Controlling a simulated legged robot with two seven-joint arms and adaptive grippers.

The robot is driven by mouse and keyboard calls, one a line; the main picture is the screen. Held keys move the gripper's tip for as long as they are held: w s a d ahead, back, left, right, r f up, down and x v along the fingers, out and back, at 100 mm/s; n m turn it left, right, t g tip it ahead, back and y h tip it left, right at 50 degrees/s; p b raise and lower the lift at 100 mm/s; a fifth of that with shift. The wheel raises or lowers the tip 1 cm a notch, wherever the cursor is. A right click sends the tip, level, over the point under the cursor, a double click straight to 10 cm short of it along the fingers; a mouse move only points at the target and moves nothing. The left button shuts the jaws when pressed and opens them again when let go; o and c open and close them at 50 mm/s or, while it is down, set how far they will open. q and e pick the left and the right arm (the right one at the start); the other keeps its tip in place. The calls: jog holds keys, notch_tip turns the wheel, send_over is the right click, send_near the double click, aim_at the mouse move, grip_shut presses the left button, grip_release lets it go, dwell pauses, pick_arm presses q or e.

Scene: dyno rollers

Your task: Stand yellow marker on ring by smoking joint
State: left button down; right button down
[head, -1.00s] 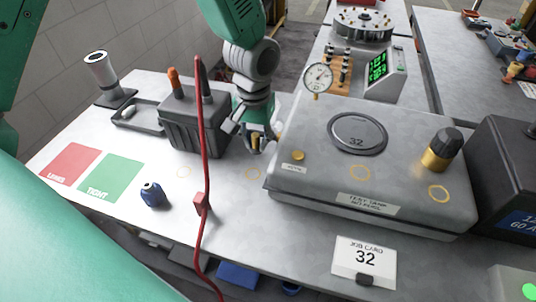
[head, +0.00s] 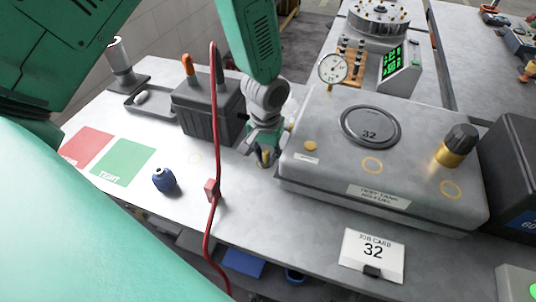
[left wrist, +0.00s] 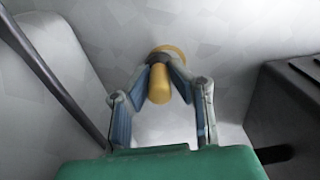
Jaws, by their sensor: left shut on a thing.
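The fingers mostly hide the marker in the head view. I cannot tell whether it touches the bench. The gripper covers the bench ring beside the box. I see no smoke. My right gripper is out of view.
A dark battery (head: 205,110) stands behind left of the gripper. A red cable (head: 215,120) with a red block crosses close to its left. A job card (head: 373,255) stands in front.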

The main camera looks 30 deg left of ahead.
aim_at(265, 150)
pick_arm(q)
jog(key=c, duration=1.6)
grip_release()
jog(key=shift+a+f, duration=0.2)
jog(key=shift+a, duration=0.1)
jog(key=shift+o, duration=0.7)
jog(key=shift+a+f, duration=0.1)
jog(key=shift+a, duration=0.35)
jog(key=shift+d+r, duration=0.2)
jog(key=shift+d, duration=0.45)
jog(key=r, duration=0.4)
jog(key=a+r, duration=0.1)
jog(key=r, duration=0.1)
jog(key=shift+w, duration=0.1)
jog(key=r, duration=0.5)
jog(key=shift+d+r, duration=0.3)
jog(key=shift+d, duration=0.05)
jog(key=shift+d+r, duration=0.1)
jog(key=shift+r, duration=0.2)
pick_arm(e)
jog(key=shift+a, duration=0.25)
pick_arm(q)
jog(key=shift+a+f, duration=0.1)
jog(key=shift+a, duration=0.35)
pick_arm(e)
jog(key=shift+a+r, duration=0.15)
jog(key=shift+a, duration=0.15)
